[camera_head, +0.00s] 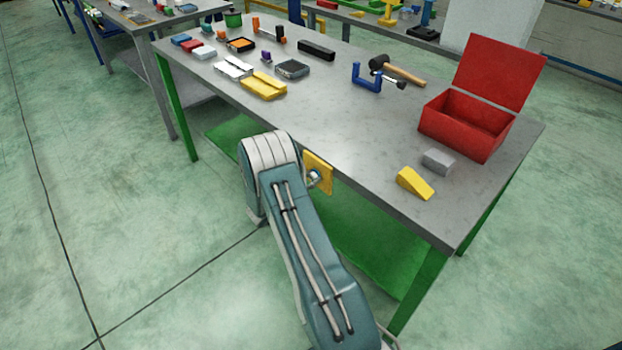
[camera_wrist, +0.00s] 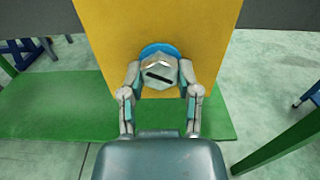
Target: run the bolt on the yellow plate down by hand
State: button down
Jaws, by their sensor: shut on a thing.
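The yellow plate (camera_head: 318,171) stands upright at the front edge of the workbench, partly hidden behind my arm. In the wrist view the yellow plate (camera_wrist: 205,35) fills the upper middle. A silver bolt head (camera_wrist: 160,76) with a dark slot faces the camera in front of the plate. A blue ring (camera_wrist: 158,49) shows behind the bolt head, against the plate. My gripper (camera_wrist: 159,82) is shut on the bolt, with one finger at its left side and one at its right. The bolt's shank is hidden. In the head view my arm covers most of the gripper.
The grey workbench (camera_head: 350,125) has green legs. An open red box (camera_head: 465,125), a grey block (camera_head: 438,161) and a yellow wedge (camera_head: 415,183) stand on its right part. A blue clamp (camera_head: 366,80) and a mallet (camera_head: 397,70) lie farther back. A green shelf (camera_wrist: 50,110) lies below.

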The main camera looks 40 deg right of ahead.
jog(key=shift+a+f+m, duration=0.1)
jog(key=shift+f+m, duration=0.1)
jog(key=shift+m, duration=0.3)
dwell(0.3)
jog(key=shift+c, duration=1.6)
grip_release()
jog(key=shift+r, duration=0.1)
jog(key=shift+a+r, duration=0.1)
jog(key=a, duration=1.2)
jog(key=shift+s, duration=0.4)
